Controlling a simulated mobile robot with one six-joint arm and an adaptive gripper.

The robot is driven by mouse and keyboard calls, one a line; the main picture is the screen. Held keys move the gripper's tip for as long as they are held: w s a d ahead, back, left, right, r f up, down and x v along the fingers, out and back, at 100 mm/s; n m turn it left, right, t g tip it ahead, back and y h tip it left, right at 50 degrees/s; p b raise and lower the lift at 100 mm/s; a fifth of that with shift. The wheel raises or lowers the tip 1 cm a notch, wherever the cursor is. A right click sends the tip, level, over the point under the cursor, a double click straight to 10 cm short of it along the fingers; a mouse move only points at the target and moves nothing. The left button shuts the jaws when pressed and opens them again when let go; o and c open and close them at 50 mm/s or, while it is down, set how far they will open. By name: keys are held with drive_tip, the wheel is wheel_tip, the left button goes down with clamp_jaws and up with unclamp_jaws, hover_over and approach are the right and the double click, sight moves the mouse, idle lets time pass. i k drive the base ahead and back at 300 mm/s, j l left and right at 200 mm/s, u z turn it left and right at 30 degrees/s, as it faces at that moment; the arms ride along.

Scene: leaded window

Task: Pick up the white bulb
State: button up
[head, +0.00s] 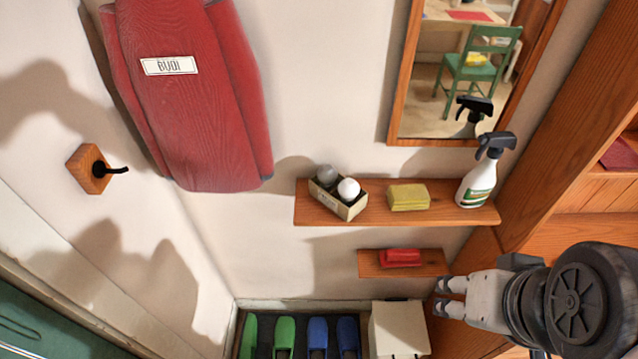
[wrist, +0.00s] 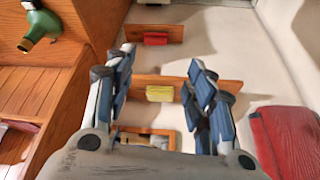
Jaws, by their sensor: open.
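The white bulb (head: 348,189) sits in a small open box (head: 338,203) at the left end of the upper wooden shelf (head: 380,214). A greyish bulb (head: 327,175) sits beside it in the same box. My gripper (head: 440,296) is at the lower right of the head view, well to the right of and below the bulb, apart from it. In the wrist view, my gripper (wrist: 162,60) is open with nothing between its fingers. No bulb shows in the wrist view; the right finger covers part of the shelf there.
On the same shelf are a yellow sponge (head: 408,198) and a spray bottle (head: 479,182). A lower shelf (head: 432,264) holds a red item (head: 400,257). A mirror (head: 440,112) hangs above; red cloth (head: 200,100) hangs to the left. A white box (head: 398,328) stands below.

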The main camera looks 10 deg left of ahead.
sight(348, 189)
drive_tip(key=i+j+u, duration=0.15)
drive_tip(key=j+u, duration=0.3)
drive_tip(key=k+l, duration=0.15)
drive_tip(key=l, duration=0.15)
drive_tip(key=k+l, duration=0.2)
drive_tip(key=i+l+u, duration=0.3)
drive_tip(key=l+u, duration=0.1)
drive_tip(key=u, duration=0.2)
drive_tip(key=i+l, duration=0.05)
